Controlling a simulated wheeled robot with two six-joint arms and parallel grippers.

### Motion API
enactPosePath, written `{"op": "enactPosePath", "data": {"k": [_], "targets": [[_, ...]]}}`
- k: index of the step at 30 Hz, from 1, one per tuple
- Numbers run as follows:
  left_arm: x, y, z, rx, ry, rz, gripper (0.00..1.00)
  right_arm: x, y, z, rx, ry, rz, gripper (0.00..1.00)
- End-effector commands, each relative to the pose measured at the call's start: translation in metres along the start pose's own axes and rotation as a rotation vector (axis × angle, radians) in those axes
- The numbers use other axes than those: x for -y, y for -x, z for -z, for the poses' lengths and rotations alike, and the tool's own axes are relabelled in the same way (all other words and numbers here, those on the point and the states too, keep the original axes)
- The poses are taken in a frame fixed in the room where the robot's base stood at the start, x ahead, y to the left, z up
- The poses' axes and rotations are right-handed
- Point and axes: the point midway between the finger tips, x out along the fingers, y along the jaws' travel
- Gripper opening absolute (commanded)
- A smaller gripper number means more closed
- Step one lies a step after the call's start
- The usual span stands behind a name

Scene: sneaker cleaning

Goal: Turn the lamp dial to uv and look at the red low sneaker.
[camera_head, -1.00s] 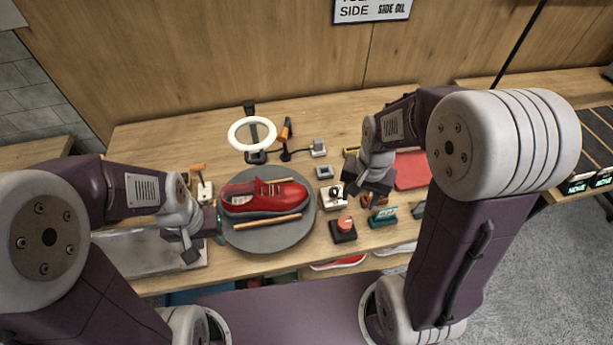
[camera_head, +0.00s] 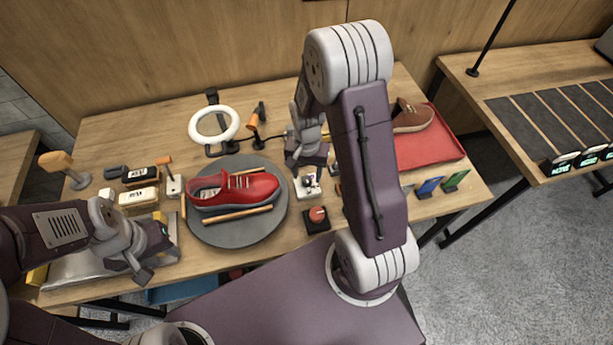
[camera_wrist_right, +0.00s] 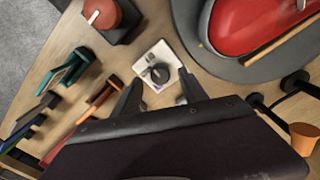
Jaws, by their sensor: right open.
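The red low sneaker (camera_head: 235,190) lies on the round grey turntable (camera_head: 225,232), with wooden sticks beside it. The white ring lamp (camera_head: 214,139) stands behind it. The lamp dial, a black knob on a small white plate (camera_head: 312,192), sits just right of the turntable. In the right wrist view, the dial (camera_wrist_right: 158,73) lies just beyond and between the fingertips. My right gripper (camera_wrist_right: 160,92) is open and empty, apart from the knob; its arm hides part of the bench in the head view. My left gripper (camera_head: 153,258) looks open and empty, left of the turntable.
A red-knobbed block (camera_head: 317,218) stands in front of the dial. Orange-handled tools and brushes (camera_head: 140,198) stand at left. A red tray (camera_head: 440,150) with a brown shoe (camera_head: 411,116) is at right. Small coloured cards (camera_head: 430,187) stand near the front edge.

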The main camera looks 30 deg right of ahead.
Motion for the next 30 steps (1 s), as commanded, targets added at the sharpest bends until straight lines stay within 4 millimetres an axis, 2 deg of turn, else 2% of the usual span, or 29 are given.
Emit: {"op": "enactPosePath", "data": {"k": [4, 13, 14, 18, 19, 30], "targets": [[0.000, 0.000, 0.000, 0.000, 0.000, 0.000, 0.36, 0.000, -0.019, 0.000, 0.002, 0.000, -0.001, 0.51], [0.000, 0.000, 0.000, 0.000, 0.000, 0.000, 0.36, 0.000, -0.023, 0.000, -0.001, 0.000, 0.001, 0.51], [0.000, 0.000, 0.000, 0.000, 0.000, 0.000, 0.36, 0.000, -0.023, 0.000, -0.001, 0.000, 0.001, 0.45], [0.000, 0.000, 0.000, 0.000, 0.000, 0.000, 0.36, 0.000, -0.023, 0.000, -0.001, 0.001, 0.001, 0.06], [0.000, 0.000, 0.000, 0.000, 0.000, 0.000, 0.36, 0.000, -0.023, 0.000, -0.001, 0.001, 0.001, 0.00], [0.000, 0.002, 0.000, 0.000, 0.000, 0.000, 0.36, 0.000, -0.022, 0.000, 0.000, 0.055, 0.000, 0.00]]}}
